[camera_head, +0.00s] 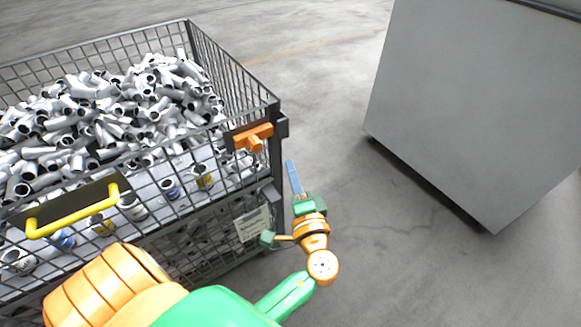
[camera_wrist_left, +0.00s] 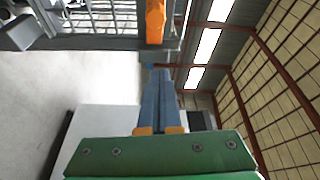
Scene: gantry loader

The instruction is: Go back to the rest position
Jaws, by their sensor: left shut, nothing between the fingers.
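My left gripper (camera_head: 291,175) is in the head view, just right of the wire cage's front right corner post. Its blue-grey fingers are shut with nothing between them and point away from me. The fingers also show in the left wrist view (camera_wrist_left: 160,100), closed together in front of the green gripper body. My left arm comes in from the bottom left in orange and green. My right gripper is in neither view.
A wire mesh cage (camera_head: 236,70) full of grey metal pipe fittings (camera_head: 150,90) stands at the left. It has an orange latch (camera_head: 253,136) and a yellow handle (camera_head: 72,215). A large grey box (camera_head: 470,100) stands at the right. Clear concrete floor lies between them.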

